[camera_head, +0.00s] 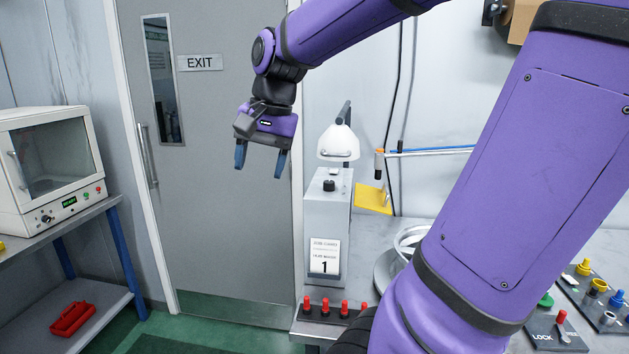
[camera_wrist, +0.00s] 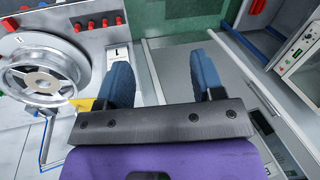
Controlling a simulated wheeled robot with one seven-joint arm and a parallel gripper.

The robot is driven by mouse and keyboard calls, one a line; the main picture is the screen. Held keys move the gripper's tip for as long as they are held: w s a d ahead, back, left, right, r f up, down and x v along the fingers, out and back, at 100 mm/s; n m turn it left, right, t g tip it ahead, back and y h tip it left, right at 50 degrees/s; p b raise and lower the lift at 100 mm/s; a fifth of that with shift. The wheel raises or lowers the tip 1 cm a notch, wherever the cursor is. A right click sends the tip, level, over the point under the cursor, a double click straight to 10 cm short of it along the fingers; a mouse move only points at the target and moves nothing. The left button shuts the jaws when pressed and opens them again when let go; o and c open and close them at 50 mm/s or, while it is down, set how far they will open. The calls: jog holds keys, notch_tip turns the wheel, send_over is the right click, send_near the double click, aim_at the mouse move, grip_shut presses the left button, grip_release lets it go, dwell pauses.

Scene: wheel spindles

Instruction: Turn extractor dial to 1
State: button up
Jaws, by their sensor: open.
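A grey box (camera_head: 327,228) with a white hood (camera_head: 338,142) stands at the left end of the bench. A black dial (camera_head: 329,185) sits on its top; its setting is too small to read. A white card (camera_head: 324,257) on the box's front shows a large "1"; it also shows in the wrist view (camera_wrist: 117,53). I take this unit to be the extractor. My gripper (camera_head: 260,170) is open and empty, pointing down in the air, left of the box and higher than the dial. In the wrist view, its blue fingers (camera_wrist: 163,62) are apart with nothing between them; the dial cannot be made out.
Several red pegs (camera_head: 325,311) stand in front of the box. A yellow piece (camera_head: 373,199) is close to its right. A wheel (camera_wrist: 43,74) lies on the bench. A white oven (camera_head: 50,160) stands on the left bench. The space before the exit door (camera_head: 215,230) is clear.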

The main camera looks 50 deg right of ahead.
jog(key=w+d+m+g, duration=0.1)
jog(key=w+d+m, duration=0.4)
jog(key=d+m, duration=0.15)
jog(key=m+g, duration=0.6)
jog(key=m, duration=1.6)
send_near(329, 181)
jog(key=x, duration=0.9)
jog(key=shift+s+a+f, duration=0.1)
jog(key=shift+s+f, duration=0.05)
jog(key=shift+m, duration=0.25)
jog(key=c, duration=0.9)
